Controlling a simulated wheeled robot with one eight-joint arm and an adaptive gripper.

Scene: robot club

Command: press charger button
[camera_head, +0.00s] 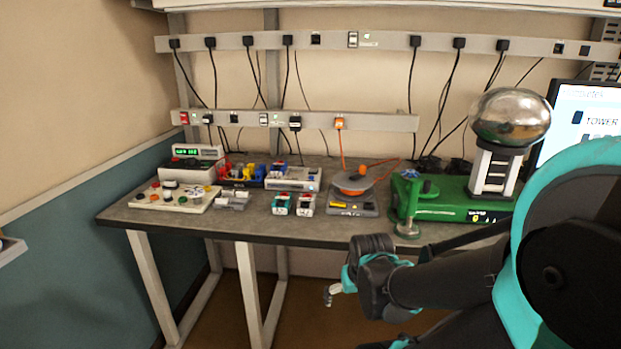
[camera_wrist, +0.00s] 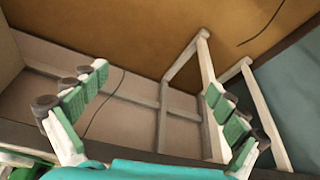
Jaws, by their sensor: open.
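Several small devices stand on the grey workbench (camera_head: 240,226). I cannot tell for sure which is the charger, and no charger button can be made out. My gripper (camera_head: 333,294) hangs below and in front of the bench's front edge, apart from all devices. In the wrist view my gripper (camera_wrist: 156,81) is open and empty.
A control panel with knobs (camera_head: 178,196) and a green-display unit (camera_head: 190,152) stand at bench left. An orange-topped device (camera_head: 353,190) and a green machine with a metal dome (camera_head: 450,198) stand right. Cables hang from wall socket rails (camera_head: 380,43). The wrist view shows white bench legs (camera_wrist: 207,80).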

